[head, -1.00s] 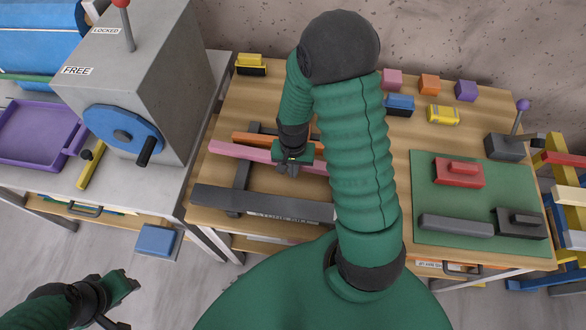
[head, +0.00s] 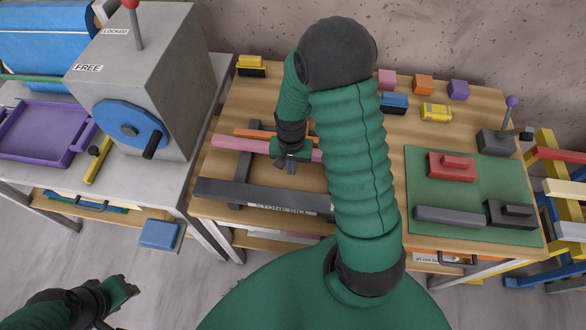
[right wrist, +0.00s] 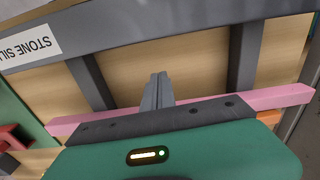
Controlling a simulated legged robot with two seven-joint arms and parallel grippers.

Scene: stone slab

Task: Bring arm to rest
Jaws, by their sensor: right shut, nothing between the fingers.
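My right arm reaches up over the wooden table and bends back down at its dark elbow. My right gripper (head: 286,166) is over the dark rack near the pink bar (head: 240,143). In the right wrist view, its two grey fingers (right wrist: 157,91) are together with nothing between them. They point across the gap between the pink bar (right wrist: 285,97) and the labelled grey beam (right wrist: 190,27). I cannot tell whether they touch anything.
A grey machine (head: 150,75) with a blue wheel (head: 130,128) stands left. A purple tray (head: 45,155) is beyond it. The green mat (head: 480,185) holds a red block and grey pieces. Coloured blocks line the table's back. A lever box (head: 495,142) stands right.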

